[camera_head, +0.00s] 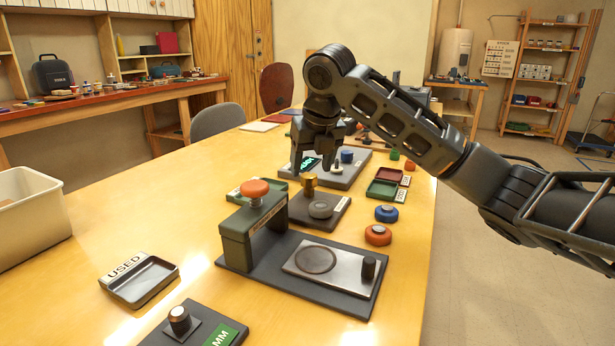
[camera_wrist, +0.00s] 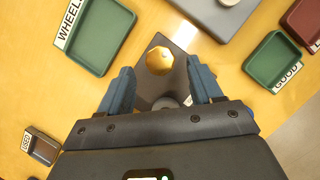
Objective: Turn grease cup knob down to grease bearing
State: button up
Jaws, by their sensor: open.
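The brass grease cup knob (camera_head: 309,181) stands upright on a small dark base plate (camera_head: 335,216), beside a round grey bearing housing (camera_head: 321,209). In the wrist view the knob (camera_wrist: 159,60) shows from above as a faceted gold cap, just beyond the fingertips and roughly centred between them. My gripper (camera_head: 314,163) points down over the knob, its fingers apart and empty. In the wrist view my gripper (camera_wrist: 160,78) shows two blue-grey fingers spread wide. I see no contact with the knob. The grey housing is partly hidden by my gripper there.
A USED tray (camera_head: 140,280) is front left.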

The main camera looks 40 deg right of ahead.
aim_at(309, 175)
jog(key=shift+x, duration=1.65)
jog(key=c, duration=1.1)
